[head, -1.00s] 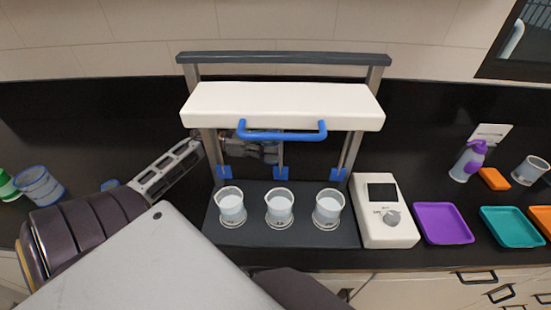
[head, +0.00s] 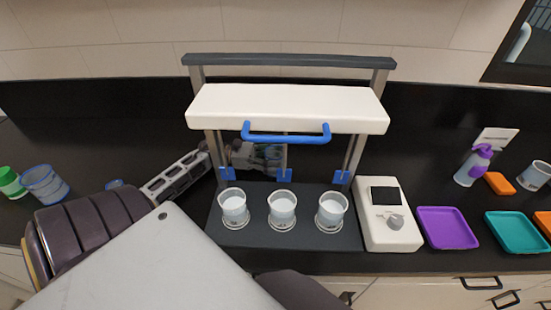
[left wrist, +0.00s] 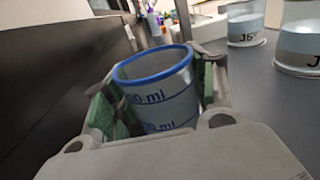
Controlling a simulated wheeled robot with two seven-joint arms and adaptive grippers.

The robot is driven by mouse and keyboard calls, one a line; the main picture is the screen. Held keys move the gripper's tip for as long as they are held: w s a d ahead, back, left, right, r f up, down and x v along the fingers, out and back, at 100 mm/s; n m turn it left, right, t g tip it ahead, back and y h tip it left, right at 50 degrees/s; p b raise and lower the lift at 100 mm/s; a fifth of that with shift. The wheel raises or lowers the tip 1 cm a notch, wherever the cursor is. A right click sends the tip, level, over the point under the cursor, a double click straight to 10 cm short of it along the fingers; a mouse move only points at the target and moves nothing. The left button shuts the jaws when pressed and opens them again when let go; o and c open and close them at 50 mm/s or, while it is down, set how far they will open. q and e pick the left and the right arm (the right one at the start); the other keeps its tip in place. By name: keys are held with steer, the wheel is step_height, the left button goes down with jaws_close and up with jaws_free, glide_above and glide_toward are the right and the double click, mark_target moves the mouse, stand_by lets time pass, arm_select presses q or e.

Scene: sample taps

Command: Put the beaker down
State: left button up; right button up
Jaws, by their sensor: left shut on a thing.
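A clear beaker (left wrist: 165,99) with a blue rim and blue ml marks sits between the green-padded fingers of my left gripper (left wrist: 158,84) in the left wrist view. The gripper is shut on it, and the beaker looks slightly tilted in that view. In the head view, my left gripper (head: 262,157) reaches in from the left, behind the blue handle and under the white hood. The held beaker is mostly hidden there. I cannot tell whether its base touches the dark surface. My right gripper is not in view.
Three filled cups (head: 282,209) stand in a row on the dark platform (head: 240,238) under the white hood (head: 287,108). A white control box (head: 389,232) and coloured trays (head: 447,228) stand to the right. A blue-rimmed container (head: 45,184) stands far left.

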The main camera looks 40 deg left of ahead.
arm_select(q)
steer(key=shift+f, duration=0.1)
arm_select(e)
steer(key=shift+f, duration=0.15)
arm_select(q)
steer(key=o, duration=0.9)
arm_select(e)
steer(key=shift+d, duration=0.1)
arm_select(q)
steer(key=shift+a, duration=0.1)
steer(key=b+v, duration=0.1)
steer(key=v, duration=0.9)
steer(key=shift+s+a, duration=0.35)
steer(key=shift+a, duration=0.2)
steer(key=shift+s+a+b, duration=0.15)
steer(key=shift+a+b, duration=0.05)
steer(key=shift+b, duration=0.1)
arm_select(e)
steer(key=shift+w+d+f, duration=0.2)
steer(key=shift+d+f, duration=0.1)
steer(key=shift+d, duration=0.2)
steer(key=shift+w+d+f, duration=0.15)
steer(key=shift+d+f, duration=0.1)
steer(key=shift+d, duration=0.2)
